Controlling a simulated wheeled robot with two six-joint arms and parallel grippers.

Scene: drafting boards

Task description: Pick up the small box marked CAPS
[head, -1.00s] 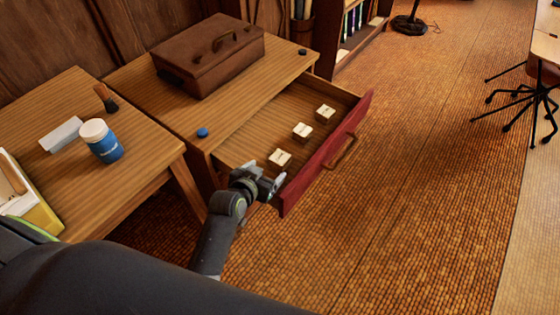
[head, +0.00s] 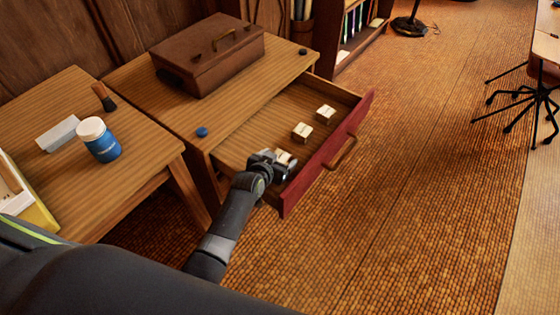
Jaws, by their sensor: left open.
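An open drawer (head: 328,158) with a red front holds several small pale boxes in a row. The far box (head: 326,114) and the middle box (head: 302,132) stand apart and in full view. The near box (head: 284,157) is partly hidden by my left gripper (head: 284,168). The marks on the boxes are too small to read, so I cannot tell which says CAPS. My left gripper is open at the near box, over the drawer's near end. Whether its fingers are around the box or beside it, I cannot tell. My right gripper is not in view.
A brown case (head: 208,58), a blue disc (head: 202,132) and a dark disc (head: 302,51) are on the desk above the drawer. A blue jar (head: 100,142), a brush (head: 104,97) and a pale block (head: 58,133) are on the left table.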

